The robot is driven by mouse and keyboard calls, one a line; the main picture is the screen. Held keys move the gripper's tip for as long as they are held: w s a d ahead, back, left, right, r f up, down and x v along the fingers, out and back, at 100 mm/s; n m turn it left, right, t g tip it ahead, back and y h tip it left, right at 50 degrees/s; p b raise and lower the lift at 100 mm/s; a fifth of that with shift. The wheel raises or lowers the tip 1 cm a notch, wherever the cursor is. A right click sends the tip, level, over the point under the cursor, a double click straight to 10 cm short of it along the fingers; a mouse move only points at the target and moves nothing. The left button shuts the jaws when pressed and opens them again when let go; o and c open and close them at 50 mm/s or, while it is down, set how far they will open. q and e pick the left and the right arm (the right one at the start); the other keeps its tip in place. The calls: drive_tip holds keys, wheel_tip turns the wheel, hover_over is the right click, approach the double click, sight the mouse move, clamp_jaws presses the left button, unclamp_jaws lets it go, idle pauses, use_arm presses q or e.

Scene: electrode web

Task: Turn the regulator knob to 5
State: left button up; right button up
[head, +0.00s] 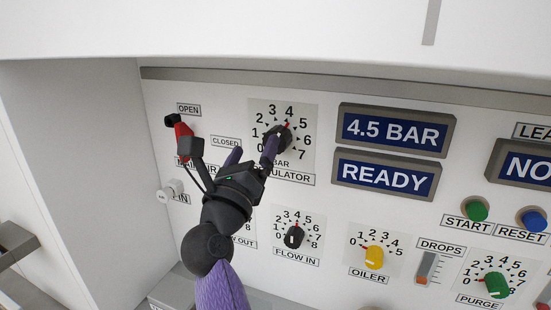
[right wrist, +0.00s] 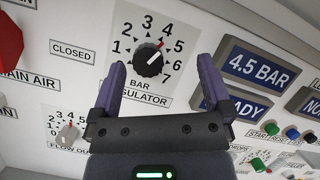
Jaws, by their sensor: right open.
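The black regulator knob (head: 279,138) sits on a white dial numbered 1 to 7 on the panel. It also shows in the right wrist view (right wrist: 148,62). A red mark at its upper right edge lies between 4 and 5. The display above right (head: 395,130) reads 4.5 BAR. My right gripper (head: 254,146) is open and empty in front of the dial. In the right wrist view its two purple fingers (right wrist: 161,68) stand apart on either side of the knob, with gaps to it. In the head view one finger covers part of the knob. My left gripper is not in view.
A red handle (head: 181,130) stands out left of the gripper. Below are the black flow-in knob (head: 293,237), yellow oiler knob (head: 374,257) and green purge knob (head: 497,284). A READY display (head: 386,175) is at right. A side wall (head: 75,170) bounds the left.

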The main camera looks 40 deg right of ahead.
sight(285, 135)
drive_tip(key=w+d+f+m+g+y, duration=0.1)
drive_tip(key=d, duration=0.2)
drive_tip(key=w+d+f+m+g+y, duration=0.1)
drive_tip(key=w+d, duration=0.1)
drive_tip(key=d, duration=0.1)
drive_tip(key=w+d+f+m+g+y, duration=0.1)
drive_tip(key=w+d+m, duration=0.1)
drive_tip(key=d, duration=0.1)
drive_tip(key=shift+w+d+g+p, duration=0.2)
drive_tip(key=shift+d+g+p, duration=0.1)
drive_tip(key=shift+w+d, duration=0.15)
drive_tip(key=shift+d, duration=0.1)
drive_tip(key=shift+c, duration=0.4)
drive_tip(key=c, duration=1.1)
drive_tip(key=m+b, duration=0.4)
drive_tip(key=shift+w+a+f, duration=0.1)
drive_tip(key=shift+f, duration=0.3)
drive_tip(key=shift+r+m, duration=0.15)
drive_tip(key=shift+m, duration=0.55)
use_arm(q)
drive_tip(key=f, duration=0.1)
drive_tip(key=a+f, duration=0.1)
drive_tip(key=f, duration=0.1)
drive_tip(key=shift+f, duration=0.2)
use_arm(e)
drive_tip(key=shift+r, duration=0.2)
